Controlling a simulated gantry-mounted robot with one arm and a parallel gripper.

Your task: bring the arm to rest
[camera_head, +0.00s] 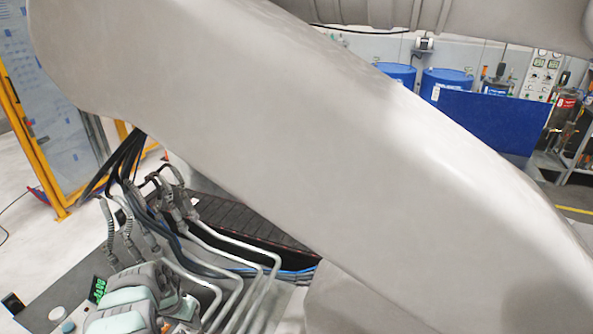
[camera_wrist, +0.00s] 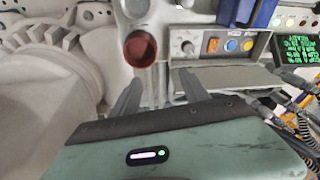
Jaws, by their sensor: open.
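My gripper (camera_wrist: 160,86) shows in the wrist view, its two dark grey fingers standing apart with nothing visible between them. It is open. The teal housing with a small lit indicator fills the bottom of that view. In the head view my large pale arm link crosses the picture from upper left to lower right and hides much of the scene. My gripper does not show in the head view.
The wrist view shows a dark red round opening (camera_wrist: 140,48), a button panel (camera_wrist: 222,46) and a green-lit screen (camera_wrist: 299,48) beyond the fingers. In the head view, blue drums (camera_head: 446,80), a blue panel (camera_head: 490,118), a yellow-framed partition (camera_head: 48,105) and bundled hoses (camera_head: 215,245) surround the arm.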

